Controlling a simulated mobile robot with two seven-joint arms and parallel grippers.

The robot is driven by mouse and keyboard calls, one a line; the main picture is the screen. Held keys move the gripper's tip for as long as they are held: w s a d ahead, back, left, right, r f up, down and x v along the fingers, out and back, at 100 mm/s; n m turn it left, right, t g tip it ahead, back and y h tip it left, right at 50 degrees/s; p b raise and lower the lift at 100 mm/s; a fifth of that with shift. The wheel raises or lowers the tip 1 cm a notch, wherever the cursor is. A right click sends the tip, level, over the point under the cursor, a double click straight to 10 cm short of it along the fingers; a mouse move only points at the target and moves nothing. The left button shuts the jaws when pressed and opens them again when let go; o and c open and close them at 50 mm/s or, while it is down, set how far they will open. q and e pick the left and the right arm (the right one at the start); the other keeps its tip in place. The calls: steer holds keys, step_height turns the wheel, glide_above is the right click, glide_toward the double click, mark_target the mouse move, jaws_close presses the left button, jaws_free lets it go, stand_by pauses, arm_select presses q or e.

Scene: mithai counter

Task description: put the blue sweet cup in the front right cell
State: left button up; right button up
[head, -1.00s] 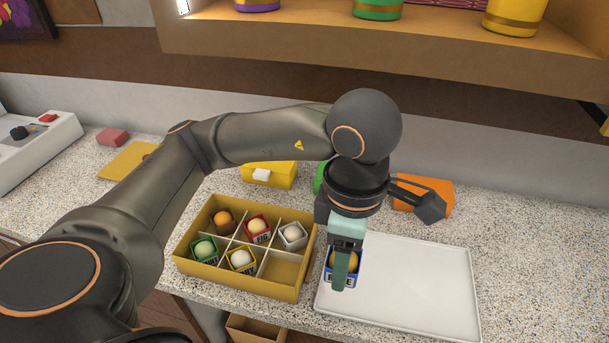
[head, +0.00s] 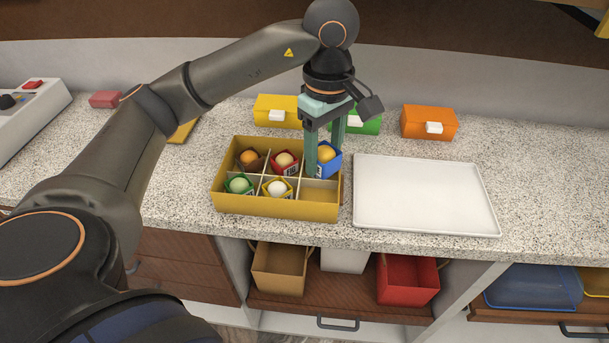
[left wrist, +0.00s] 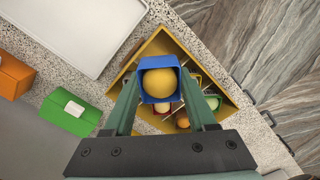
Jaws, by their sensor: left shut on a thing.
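The blue sweet cup (head: 328,169) with a round orange-yellow sweet is in my left gripper (head: 323,157), whose two green fingers are shut on it. It also shows upright between the fingers in the left wrist view (left wrist: 160,98). The cup is held over the right end of the yellow sweet box (head: 275,207), in front of the back right cell, which it hides. The front right cell (head: 319,193) looks empty. A brown cup (head: 251,168) and a red cup (head: 284,171) stand in the back row. A green cup (head: 239,193) and a yellow cup (head: 277,196) stand in the front row.
An empty white tray (head: 425,195) lies right of the box. Yellow (head: 278,103), green (head: 366,126) and orange (head: 430,122) closed boxes stand behind. A grey device (head: 33,115) stands at far left. Open bins sit below the counter edge.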

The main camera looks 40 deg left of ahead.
mark_target(317, 191)
arm_select(q)
steer(key=shift+s+a+f, duration=0.1)
steer(key=shift+a+f, duration=0.1)
steer(key=shift+a, duration=0.25)
steer(key=shift+m, duration=0.3)
step_height(317, 191, down, 10)
steer(key=shift+r, duration=0.1)
arm_select(e)
steer(key=shift+s, duration=0.45)
arm_select(q)
steer(key=shift+f, duration=0.2)
steer(key=o, duration=1.1)
arm_select(e)
steer(key=shift+f, duration=0.1)
arm_select(q)
steer(key=shift+r, duration=0.1)
